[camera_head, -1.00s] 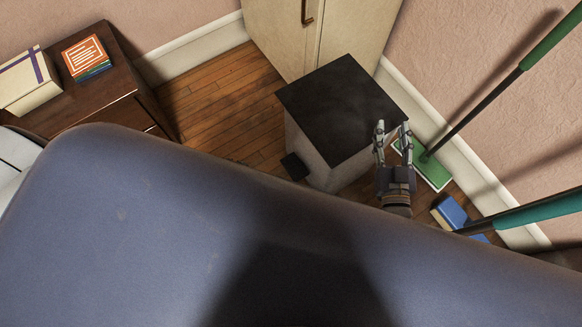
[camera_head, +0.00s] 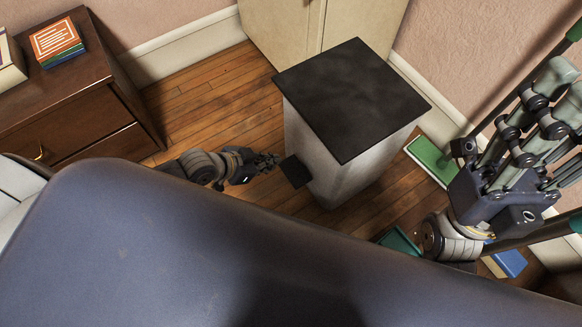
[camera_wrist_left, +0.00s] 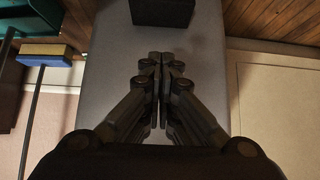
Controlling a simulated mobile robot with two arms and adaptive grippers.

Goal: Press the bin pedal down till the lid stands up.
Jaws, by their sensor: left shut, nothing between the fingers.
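The bin (camera_head: 345,165) has a pale grey body and a flat black lid (camera_head: 352,95), which lies down over the top. Its black pedal (camera_head: 296,172) sticks out low on the left side. My left gripper (camera_head: 272,161) is beside the pedal in the head view; contact cannot be told. In the left wrist view my left gripper (camera_wrist_left: 160,60) is shut and empty before the bin's grey body (camera_wrist_left: 200,35), with the dark pedal (camera_wrist_left: 162,12) at the top edge. My right gripper (camera_head: 562,95) is large at the right, fingers apart and empty.
A dark wooden cabinet (camera_head: 75,110) with books stands at the left. A pale cupboard (camera_head: 290,25) is behind the bin. Wooden floor (camera_head: 215,105) is clear left of the bin.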

